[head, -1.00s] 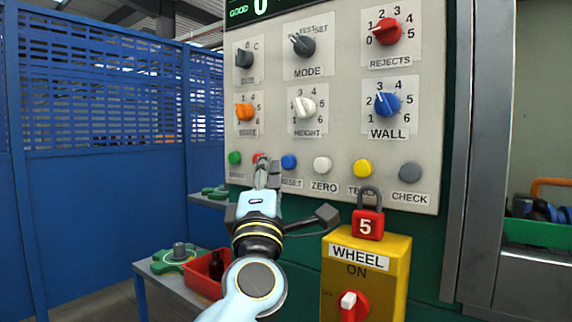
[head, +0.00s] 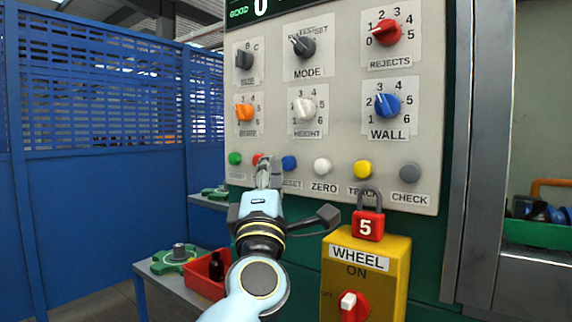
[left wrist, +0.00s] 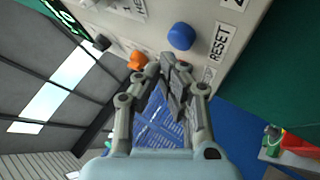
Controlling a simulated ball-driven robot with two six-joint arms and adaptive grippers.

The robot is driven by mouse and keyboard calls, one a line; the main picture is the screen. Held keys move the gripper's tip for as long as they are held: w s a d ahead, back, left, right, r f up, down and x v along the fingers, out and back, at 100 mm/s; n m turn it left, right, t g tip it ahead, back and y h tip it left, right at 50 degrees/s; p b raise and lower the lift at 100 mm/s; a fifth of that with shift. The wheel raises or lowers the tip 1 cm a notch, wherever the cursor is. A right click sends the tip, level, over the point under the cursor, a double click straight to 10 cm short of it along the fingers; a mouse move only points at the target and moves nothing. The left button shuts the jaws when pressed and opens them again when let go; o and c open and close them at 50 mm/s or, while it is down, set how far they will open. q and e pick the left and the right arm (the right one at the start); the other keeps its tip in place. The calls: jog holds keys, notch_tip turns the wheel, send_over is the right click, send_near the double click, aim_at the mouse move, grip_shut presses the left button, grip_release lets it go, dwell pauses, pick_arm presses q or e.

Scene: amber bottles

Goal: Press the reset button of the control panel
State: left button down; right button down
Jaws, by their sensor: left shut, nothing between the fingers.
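The reset button is a blue round button (head: 289,163) in the lower row of the grey control panel (head: 340,143). Its RESET label below is partly covered by my fingers. My left gripper (head: 265,166) is shut and empty, just left of the blue button in the head view, and covers part of the red button (head: 258,158). In the left wrist view the blue button (left wrist: 181,36) and RESET label (left wrist: 220,42) are in full view. The shut fingertips (left wrist: 168,62) lie just below the button there, apart from it in the picture. My right gripper is not in view.
A white button (head: 322,166) stands right of the blue one, a green one (head: 235,158) at the far left. Knobs fill the panel above. A yellow switch box (head: 367,275) with a red padlock (head: 368,225) is below. A blue fence (head: 100,200) stands left.

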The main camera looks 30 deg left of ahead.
pick_arm(q)
jog(key=shift+w, duration=0.15)
dwell(0.4)
jog(key=shift+w, duration=0.3)
jog(key=shift+w, duration=0.45)
dwell(0.7)
jog(key=shift+s, duration=0.9)
jog(key=shift+s+p, duration=0.1)
jog(key=shift+p, duration=0.2)
jog(key=s, duration=0.4)
jog(key=shift+s+a+p, duration=0.2)
jog(key=shift+s+p, duration=0.15)
jog(key=shift+s, duration=0.05)
dwell(0.3)
